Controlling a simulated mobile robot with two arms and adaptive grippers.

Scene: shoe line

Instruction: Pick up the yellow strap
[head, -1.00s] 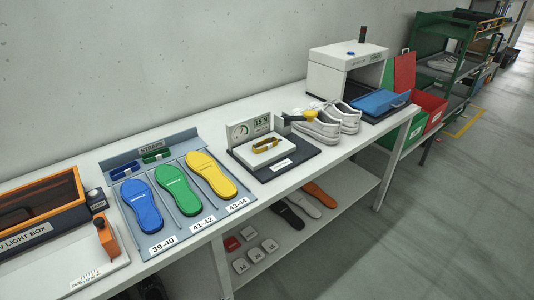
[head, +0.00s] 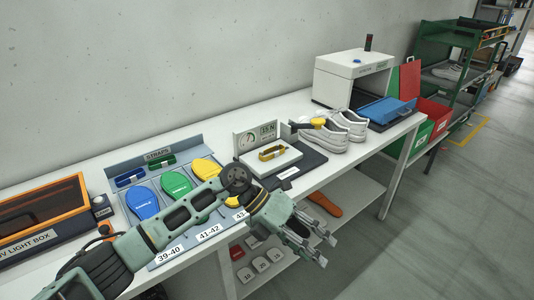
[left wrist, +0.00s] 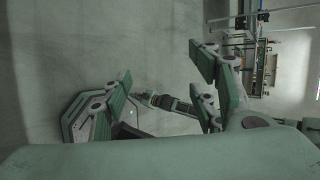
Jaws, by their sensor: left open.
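The yellow strap (head: 272,152) lies on the white block of the gauge stand in the middle of the table, as the head view shows. My left gripper (head: 328,251) is open and empty. It hangs in front of the table's front edge, nearer the camera and to the right of the strap, apart from it. In the left wrist view my open fingers (left wrist: 160,85) show with floor behind them, and the strap is not seen there. My right gripper is not in view.
The gauge stand (head: 244,143) rises behind the strap. White sneakers (head: 325,139) stand to its right, with a yellow-ended object (head: 318,123) by them. My left arm covers part of the insole tray (head: 115,172). Open floor (head: 430,220) lies to the right.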

